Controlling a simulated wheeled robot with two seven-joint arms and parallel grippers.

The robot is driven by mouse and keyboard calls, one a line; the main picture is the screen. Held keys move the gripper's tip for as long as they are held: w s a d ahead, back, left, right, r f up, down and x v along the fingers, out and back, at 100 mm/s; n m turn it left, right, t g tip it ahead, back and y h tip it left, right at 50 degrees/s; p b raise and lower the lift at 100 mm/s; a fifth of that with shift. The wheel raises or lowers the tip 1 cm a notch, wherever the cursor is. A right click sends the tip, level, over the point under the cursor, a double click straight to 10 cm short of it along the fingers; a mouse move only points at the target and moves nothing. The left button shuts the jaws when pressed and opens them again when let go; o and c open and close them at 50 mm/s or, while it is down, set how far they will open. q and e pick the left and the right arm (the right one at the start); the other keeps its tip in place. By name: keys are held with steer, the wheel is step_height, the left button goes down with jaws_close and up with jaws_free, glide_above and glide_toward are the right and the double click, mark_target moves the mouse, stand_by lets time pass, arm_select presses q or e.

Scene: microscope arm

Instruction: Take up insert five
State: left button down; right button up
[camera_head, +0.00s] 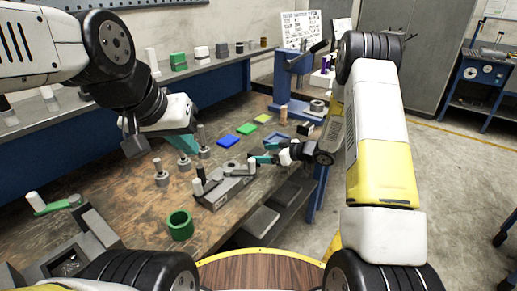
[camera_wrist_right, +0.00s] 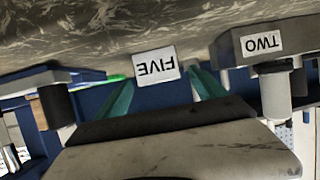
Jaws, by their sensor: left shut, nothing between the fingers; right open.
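A white label reading FIVE (camera_wrist_right: 155,65) appears upside down in the right wrist view, between my two teal right fingers. What bears the label is unclear, and I cannot tell which insert it marks. My right gripper (camera_wrist_right: 163,94) is open, its fingers apart on either side below the label. In the head view my right gripper (camera_head: 262,157) is low over the bench, beside a grey metal fixture (camera_head: 222,190) with upright pegs. My left gripper (camera_head: 187,143) is shut and empty above the bench, further left.
A grey block with a TWO label (camera_wrist_right: 261,43) and a pale cylinder (camera_wrist_right: 275,97) stand close beside my right fingers. A blue press (camera_head: 290,80) stands behind.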

mark_target(259, 152)
steer(key=x, duration=0.3)
jaws_close()
steer(key=shift+w+r, duration=0.1)
steer(key=shift+r, duration=0.1)
